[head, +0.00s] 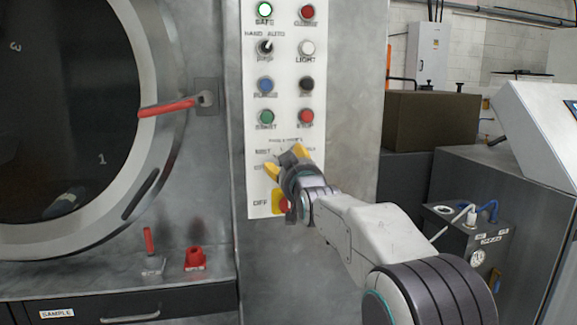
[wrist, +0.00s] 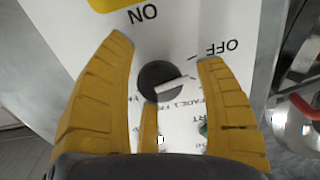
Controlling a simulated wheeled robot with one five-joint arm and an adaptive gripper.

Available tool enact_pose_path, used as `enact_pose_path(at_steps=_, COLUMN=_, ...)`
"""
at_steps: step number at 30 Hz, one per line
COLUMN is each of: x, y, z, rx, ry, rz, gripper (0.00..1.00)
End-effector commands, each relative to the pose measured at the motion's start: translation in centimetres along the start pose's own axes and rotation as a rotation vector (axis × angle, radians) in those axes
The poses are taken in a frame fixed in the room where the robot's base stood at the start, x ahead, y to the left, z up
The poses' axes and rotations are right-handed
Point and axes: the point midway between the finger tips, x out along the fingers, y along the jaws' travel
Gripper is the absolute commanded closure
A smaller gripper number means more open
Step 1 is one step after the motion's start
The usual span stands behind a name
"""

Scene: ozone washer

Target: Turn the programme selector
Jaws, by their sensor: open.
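The programme selector is a dark round knob (wrist: 160,80) with a pale pointer bar, on the white control panel (wrist: 200,30). In the wrist view the bar points right and slightly up, towards the OFF side; ON and OFF appear upside down. My gripper (wrist: 170,55) is open, with yellow fingers left and right of the knob and a third finger below it. I see gaps between the side fingers and the knob; whether the third finger touches it I cannot tell. In the head view my gripper (head: 286,160) covers most of the selector and its labels.
Buttons and a small HAND/AUTO switch (head: 266,47) sit above on the panel. A red button (head: 283,205) on a yellow plate is just below my gripper. A red door handle (head: 168,107) juts out left of the panel. A grey metal case (head: 470,240) stands at right.

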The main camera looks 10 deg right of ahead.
Motion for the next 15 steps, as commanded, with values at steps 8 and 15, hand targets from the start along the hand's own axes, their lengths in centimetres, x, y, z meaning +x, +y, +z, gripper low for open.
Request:
enact_pose_path(at_steps=8, x=-0.03, y=0.0, z=0.01, rx=0.0, ry=0.0, rz=0.0, gripper=0.51)
enact_pose_path(at_steps=15, x=-0.03, y=0.0, z=0.0, rx=0.0, ry=0.0, rz=0.0, gripper=0.72)
